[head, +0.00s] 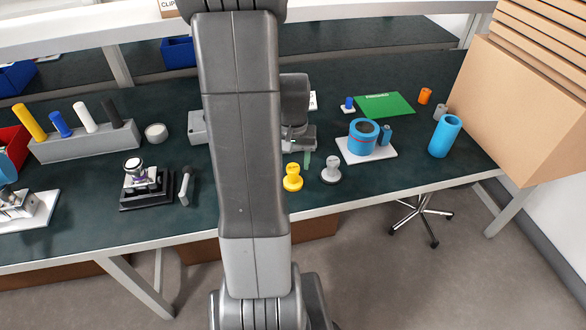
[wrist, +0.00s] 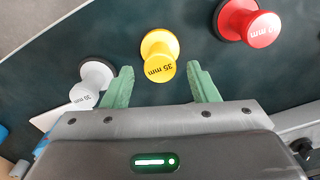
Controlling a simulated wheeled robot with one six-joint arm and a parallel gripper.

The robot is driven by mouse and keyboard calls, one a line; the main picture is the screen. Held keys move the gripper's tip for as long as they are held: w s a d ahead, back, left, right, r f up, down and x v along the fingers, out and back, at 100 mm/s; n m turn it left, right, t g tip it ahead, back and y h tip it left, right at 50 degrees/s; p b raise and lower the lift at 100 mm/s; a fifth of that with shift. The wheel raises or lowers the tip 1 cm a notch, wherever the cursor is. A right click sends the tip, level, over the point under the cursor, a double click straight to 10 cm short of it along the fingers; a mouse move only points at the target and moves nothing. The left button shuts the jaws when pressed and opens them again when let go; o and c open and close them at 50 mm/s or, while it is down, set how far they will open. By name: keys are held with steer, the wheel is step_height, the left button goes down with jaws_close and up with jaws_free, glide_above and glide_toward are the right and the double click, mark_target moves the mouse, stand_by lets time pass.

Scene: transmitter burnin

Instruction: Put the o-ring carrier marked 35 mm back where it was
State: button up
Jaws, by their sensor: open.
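The yellow o-ring carrier marked 35 mm (wrist: 159,55) stands on the dark bench; it also shows near the front edge in the head view (head: 292,179). My gripper (wrist: 161,82) is open, its two green fingers apart. In the wrist view the carrier's knob lies between and just beyond the fingertips, with no clear contact. In the head view my gripper (head: 304,157) is partly hidden by my arm, just behind the yellow carrier. A grey-white carrier marked 30 mm (wrist: 93,82) stands to its left. A red carrier (wrist: 247,24) stands to its right; its first digit is unclear.
In the head view, a white board (head: 350,157) with a blue round device (head: 362,139) and a blue cylinder (head: 445,137) stand right. A green mat (head: 398,103) lies behind. Left are a grey rack (head: 85,143) of coloured handles and a small black-based instrument (head: 146,190).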

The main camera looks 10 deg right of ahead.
mark_target(293, 168)
step_height(293, 168, up, 7)
steer(key=shift+r, duration=0.15)
stand_by(0.4)
step_height(293, 168, down, 12)
steer(key=shift+f+b, duration=0.25)
steer(key=shift+b, duration=0.15)
steer(key=shift+r, duration=1.7)
